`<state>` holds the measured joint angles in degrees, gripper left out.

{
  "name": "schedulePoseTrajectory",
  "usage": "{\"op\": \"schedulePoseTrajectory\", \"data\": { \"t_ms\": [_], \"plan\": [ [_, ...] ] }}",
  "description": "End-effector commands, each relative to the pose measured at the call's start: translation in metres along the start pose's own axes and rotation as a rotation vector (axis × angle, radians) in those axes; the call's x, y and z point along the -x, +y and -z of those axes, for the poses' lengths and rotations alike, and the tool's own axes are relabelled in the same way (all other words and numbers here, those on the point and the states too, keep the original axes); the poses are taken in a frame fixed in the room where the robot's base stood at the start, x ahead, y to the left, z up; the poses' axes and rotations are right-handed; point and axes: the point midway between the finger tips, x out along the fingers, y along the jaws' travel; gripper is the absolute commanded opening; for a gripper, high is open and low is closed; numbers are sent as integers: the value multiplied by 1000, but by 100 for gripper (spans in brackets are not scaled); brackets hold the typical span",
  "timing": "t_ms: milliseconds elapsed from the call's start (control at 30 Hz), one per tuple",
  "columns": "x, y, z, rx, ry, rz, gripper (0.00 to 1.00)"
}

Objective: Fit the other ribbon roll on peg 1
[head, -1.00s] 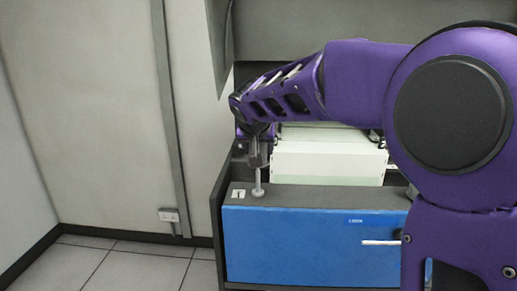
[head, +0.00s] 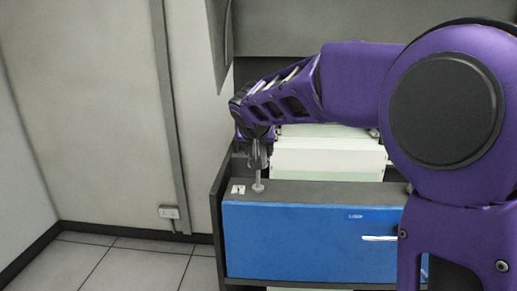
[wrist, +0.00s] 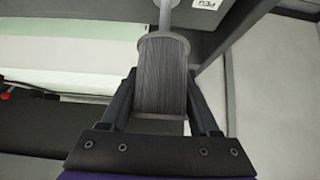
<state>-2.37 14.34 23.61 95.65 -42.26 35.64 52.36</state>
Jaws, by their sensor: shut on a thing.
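My gripper (wrist: 163,82) is shut on a ribbon roll (wrist: 163,92), a grey ribbed cylinder with a pale round flange, gripped from both sides. Peg 1 (wrist: 168,16) is a thin light rod in line with the roll, and it meets the roll's flange. How far the peg reaches inside the roll is hidden. In the head view my gripper (head: 257,155) is directly above peg 1 (head: 258,183), which stands upright on the grey ledge (head: 310,193) at its left end. The roll is hard to make out there.
A small white label (head: 238,189) lies left of the peg. A blue drawer front (head: 300,240) with a light handle (head: 379,239) is below the ledge. A dark side panel (head: 217,215) borders the left.

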Motion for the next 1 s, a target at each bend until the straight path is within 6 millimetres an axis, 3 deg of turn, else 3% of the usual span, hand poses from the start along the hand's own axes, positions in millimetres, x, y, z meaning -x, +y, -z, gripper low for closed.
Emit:
{"op": "schedulePoseTrajectory", "data": {
  "t_ms": [1000],
  "plan": [
    [-8, 1, -8, 0, 1, -1, 0]
  ]
}}
